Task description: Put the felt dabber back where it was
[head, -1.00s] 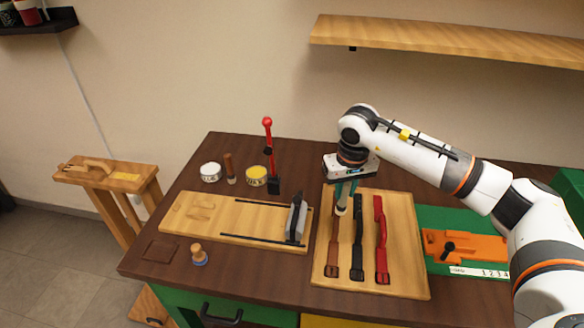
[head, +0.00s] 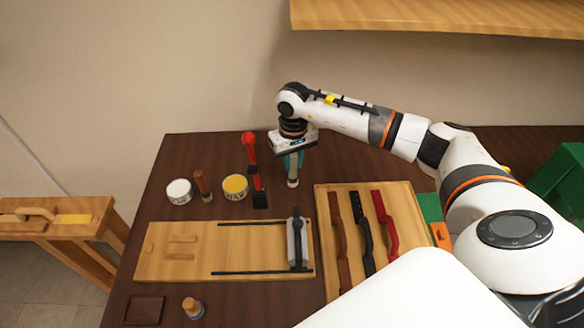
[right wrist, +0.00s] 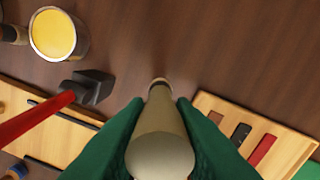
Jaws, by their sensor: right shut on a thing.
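My right gripper (head: 293,162) is shut on a pale rod-shaped thing, which I take to be the felt dabber (head: 293,181). It hangs upright from the green fingers (right wrist: 160,120) over the dark table, behind the strap board. In the right wrist view the dabber (right wrist: 160,152) points away from the camera, its rounded near end between the fingers. I cannot tell whether its lower end touches the table. My left gripper is not in view.
A red-handled tool on a black base (head: 260,200) stands just left of the dabber. A yellow tin (head: 235,187), white tin (head: 179,191) and brown-handled tool (head: 203,186) stand further left. The strap board (head: 407,205) is in front right. Bare table (head: 335,160) lies right of the dabber.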

